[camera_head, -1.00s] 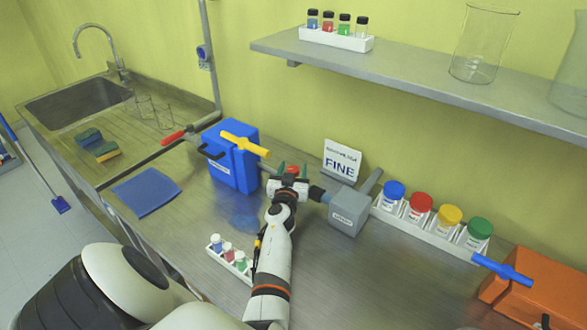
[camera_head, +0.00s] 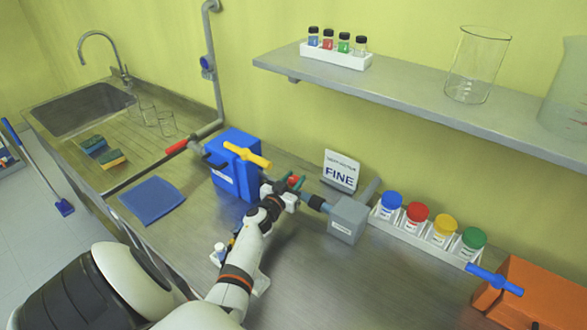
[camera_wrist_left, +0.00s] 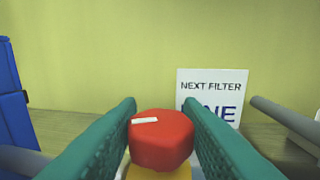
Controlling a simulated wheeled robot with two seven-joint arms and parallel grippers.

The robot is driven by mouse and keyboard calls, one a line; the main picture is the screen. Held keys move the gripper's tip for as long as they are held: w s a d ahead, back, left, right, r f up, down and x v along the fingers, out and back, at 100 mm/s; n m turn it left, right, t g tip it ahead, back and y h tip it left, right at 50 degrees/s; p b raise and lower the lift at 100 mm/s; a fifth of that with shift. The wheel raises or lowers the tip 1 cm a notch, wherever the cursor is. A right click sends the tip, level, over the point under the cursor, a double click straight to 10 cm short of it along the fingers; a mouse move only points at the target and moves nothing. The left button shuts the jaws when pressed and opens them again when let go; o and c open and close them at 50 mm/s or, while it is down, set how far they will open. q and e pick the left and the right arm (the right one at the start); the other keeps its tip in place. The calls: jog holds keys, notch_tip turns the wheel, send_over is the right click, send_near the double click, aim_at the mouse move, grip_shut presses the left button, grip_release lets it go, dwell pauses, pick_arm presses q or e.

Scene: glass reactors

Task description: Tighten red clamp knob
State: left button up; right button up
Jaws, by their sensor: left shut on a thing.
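The red clamp knob (camera_wrist_left: 161,140) has a white mark on its top and sits above a yellow part (camera_wrist_left: 150,172) in the left wrist view. My left gripper (camera_wrist_left: 162,130) has its green fingers on either side of the knob and is shut on it. In the head view the knob (camera_head: 294,180) is a small red spot between the fingers of my left gripper (camera_head: 295,183). It lies between the blue box (camera_head: 231,178) with a yellow handle and the grey box (camera_head: 347,219). My right gripper is not in view.
A "FINE" sign (camera_head: 341,171) stands behind the grey box. A rack of jars with coloured lids (camera_head: 401,238) is to the right, then an orange box (camera_head: 522,292). A shelf (camera_head: 420,98) overhangs the back.

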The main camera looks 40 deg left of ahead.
pick_arm(q)
jog(key=m+h, duration=0.2)
jog(key=h, duration=0.1)
jog(key=shift+a+t, duration=0.15)
jog(key=shift+t, duration=0.15)
jog(key=m+h+b, duration=0.1)
jog(key=h, duration=0.1)
jog(key=shift+f+m+h, duration=0.15)
jog(key=shift+m+h, duration=0.15)
jog(key=shift+m, duration=0.1)
jog(key=m+h+b, duration=0.2)
jog(key=h, duration=0.2)
jog(key=shift+g+b, duration=0.3)
jog(key=shift+g, duration=0.1)
jog(key=shift+m+g+h+b, duration=0.3)
jog(key=shift+m+h+b, duration=0.25)
jog(key=shift+m+h, duration=0.2)
jog(key=o, duration=0.9)
jog(key=shift+w, duration=0.15)
jog(key=shift+o, duration=0.2)
